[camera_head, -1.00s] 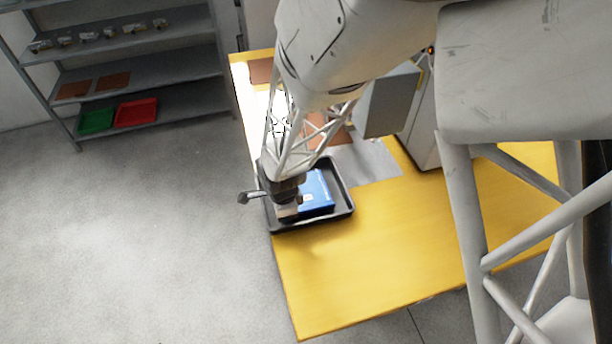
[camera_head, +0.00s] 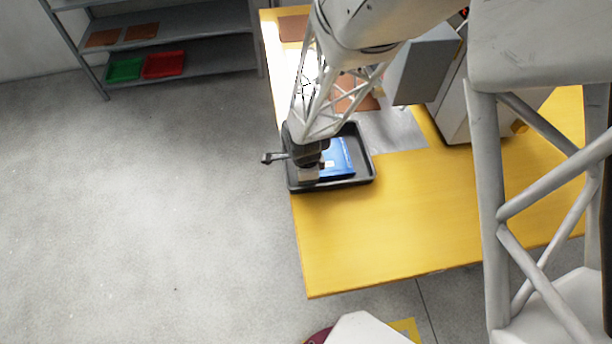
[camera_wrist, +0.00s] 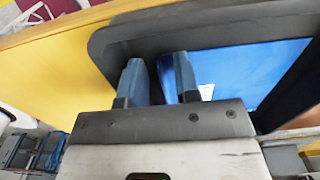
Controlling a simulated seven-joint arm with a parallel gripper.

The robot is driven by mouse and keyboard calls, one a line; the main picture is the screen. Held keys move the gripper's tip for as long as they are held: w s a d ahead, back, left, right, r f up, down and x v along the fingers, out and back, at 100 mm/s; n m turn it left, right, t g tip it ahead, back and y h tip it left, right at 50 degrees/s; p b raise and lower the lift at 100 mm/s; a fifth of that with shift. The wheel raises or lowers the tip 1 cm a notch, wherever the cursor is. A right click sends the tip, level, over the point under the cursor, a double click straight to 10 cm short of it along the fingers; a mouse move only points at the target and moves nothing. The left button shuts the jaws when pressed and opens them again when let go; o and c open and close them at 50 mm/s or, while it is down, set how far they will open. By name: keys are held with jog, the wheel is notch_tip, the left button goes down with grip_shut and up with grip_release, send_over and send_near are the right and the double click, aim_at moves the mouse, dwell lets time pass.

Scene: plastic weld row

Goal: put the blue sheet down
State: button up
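The blue sheet (camera_head: 340,157) lies in a black tray (camera_head: 347,184) on the yellow table. A small white patch shows on the sheet. In the wrist view the sheet (camera_wrist: 245,68) fills much of the tray (camera_wrist: 115,45). My gripper (camera_wrist: 158,68) points down over the tray. Its two fingers stand apart, with dark tray and a sliver of blue between them. The right finger overlaps the sheet's edge in the picture; I cannot tell whether it touches. In the head view my gripper (camera_head: 309,174) is at the tray's left part and hides the sheet's left side.
The yellow table (camera_head: 400,220) is clear in front of the tray. A grey sheet (camera_head: 398,130) lies behind it, and a grey machine (camera_head: 425,68) stands at the back right. A shelf (camera_head: 205,50) at the back left holds green (camera_head: 125,68) and red (camera_head: 163,64) trays.

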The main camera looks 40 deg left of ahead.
jog(key=shift+r, duration=0.1)
jog(key=shift+r, duration=3.8)
jog(key=shift+w+d+r, duration=0.2)
jog(key=shift+d+r, duration=0.05)
jog(key=shift+d, duration=0.05)
jog(key=w+d+r+n+t, duration=0.1)
jog(key=w+d+r+n, duration=0.15)
jog(key=d+r, duration=0.8)
jog(key=w+d+r+n, duration=0.2)
jog(key=w+d+r, duration=0.35)
jog(key=d, duration=0.85)
jog(key=s+d+r+n, duration=0.1)
jog(key=s+d+r, duration=0.3)
jog(key=d, duration=0.3)
jog(key=s+d+r+n+t, duration=0.1)
jog(key=s+d+r, duration=0.3)
jog(key=d, duration=0.4)
jog(key=s+d+r+n, duration=0.2)
jog(key=s+d+r, duration=0.2)
jog(key=d, duration=0.4)
jog(key=shift+s+t, duration=0.3)
jog(key=shift+s, duration=0.5)
